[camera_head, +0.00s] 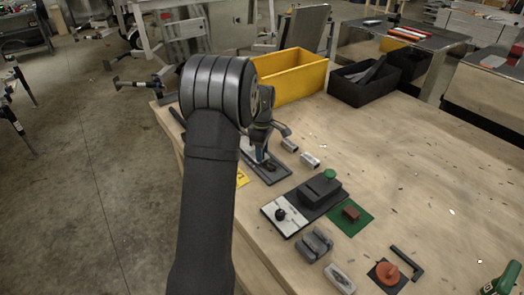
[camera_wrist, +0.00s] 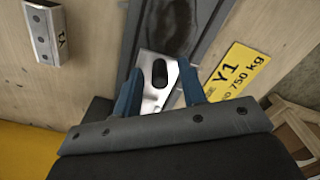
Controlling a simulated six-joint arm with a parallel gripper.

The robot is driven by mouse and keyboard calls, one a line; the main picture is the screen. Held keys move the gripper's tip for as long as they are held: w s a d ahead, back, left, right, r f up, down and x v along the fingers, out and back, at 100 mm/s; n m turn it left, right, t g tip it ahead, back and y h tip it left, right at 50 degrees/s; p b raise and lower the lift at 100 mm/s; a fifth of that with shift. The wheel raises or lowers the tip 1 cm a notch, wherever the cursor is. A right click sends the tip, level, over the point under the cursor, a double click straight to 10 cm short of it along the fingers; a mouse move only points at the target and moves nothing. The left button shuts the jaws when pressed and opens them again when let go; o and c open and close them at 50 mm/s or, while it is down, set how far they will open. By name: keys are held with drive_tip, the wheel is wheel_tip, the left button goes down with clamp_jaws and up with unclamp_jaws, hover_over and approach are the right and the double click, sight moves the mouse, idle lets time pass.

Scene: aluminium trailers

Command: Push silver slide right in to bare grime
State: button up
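The silver slide (camera_wrist: 149,65), a bright metal piece with a dark oval opening, lies on a dark grey rail (camera_wrist: 207,24). In the head view the rail (camera_head: 280,178) lies near the table's left edge. My gripper (camera_wrist: 160,70) points down, its blue fingers on either side of the slide, and looks shut on it. It also shows in the head view (camera_head: 260,154), partly behind my arm. A dark grime patch (camera_wrist: 178,24) lies on the rail beyond the slide; in the head view the grime (camera_head: 269,167) shows just right of and below my gripper.
A yellow Y1 label (camera_wrist: 237,77) is beside the rail. Two small silver blocks (camera_head: 310,160) lie to its right. A yellow bin (camera_head: 293,77) and black bin (camera_head: 362,86) stand behind. A dark block with a green knob (camera_head: 330,175) stands in front; the table's right side is mostly clear.

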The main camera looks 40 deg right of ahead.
drive_tip(key=shift+c, duration=0.5)
clamp_jaws()
drive_tip(key=shift+w, duration=2.25)
drive_tip(key=shift+o, duration=0.5)
unclamp_jaws()
wheel_tip(320, 180, up, 18)
drive_tip(key=shift+f, duration=0.25)
